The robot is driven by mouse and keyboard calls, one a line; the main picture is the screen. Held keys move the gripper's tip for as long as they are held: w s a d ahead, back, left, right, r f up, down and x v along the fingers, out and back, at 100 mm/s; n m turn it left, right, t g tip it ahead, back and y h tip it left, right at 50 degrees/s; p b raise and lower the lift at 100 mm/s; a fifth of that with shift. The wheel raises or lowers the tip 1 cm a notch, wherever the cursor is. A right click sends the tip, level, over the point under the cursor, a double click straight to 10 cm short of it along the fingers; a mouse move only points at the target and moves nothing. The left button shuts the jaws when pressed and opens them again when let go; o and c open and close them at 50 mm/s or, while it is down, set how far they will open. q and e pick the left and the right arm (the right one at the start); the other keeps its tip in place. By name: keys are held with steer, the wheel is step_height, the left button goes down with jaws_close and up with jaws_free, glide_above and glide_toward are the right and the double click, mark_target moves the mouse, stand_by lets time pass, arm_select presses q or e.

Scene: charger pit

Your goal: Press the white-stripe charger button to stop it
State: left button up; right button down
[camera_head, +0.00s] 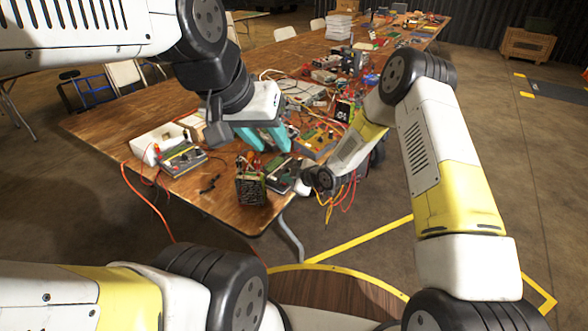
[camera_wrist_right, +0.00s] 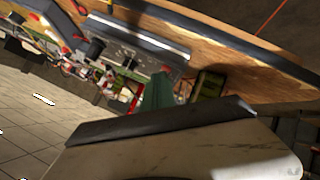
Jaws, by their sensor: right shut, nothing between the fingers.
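In the right wrist view, a dark charger box (camera_wrist_right: 128,50) with knobs and a pale stripe along its edge lies on the wooden table. A dark device (camera_head: 284,176) lies near the table's front corner in the head view; its stripe and button are not clear there. My right gripper (camera_wrist_right: 158,92) shows teal fingertips, shut and empty, close beside the dark box; I cannot tell whether they touch. In the head view its fingers are hidden at the table's edge. My left gripper (camera_head: 264,138) is above the table, its teal fingers apart and empty.
A green-and-black block (camera_head: 250,188) with wires stands at the table's (camera_head: 215,196) front corner. A grey meter-like device (camera_head: 181,159) lies to its left. Electronics and loose cables crowd the table behind. Red and yellow wires (camera_head: 342,192) hang by the right edge.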

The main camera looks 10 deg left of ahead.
steer(key=shift+r, duration=0.1)
steer(key=shift+s+d+r, duration=0.1)
steer(key=shift+d+r, duration=0.05)
steer(key=shift+r, duration=0.45)
steer(key=shift+r, duration=0.1)
steer(key=shift+s+d+r, duration=0.1)
steer(key=shift+d+r, duration=0.1)
steer(key=shift+r, duration=1)
steer(key=shift+s+d+r, duration=0.1)
steer(key=shift+d+r, duration=0.1)
steer(key=shift+r, duration=1)
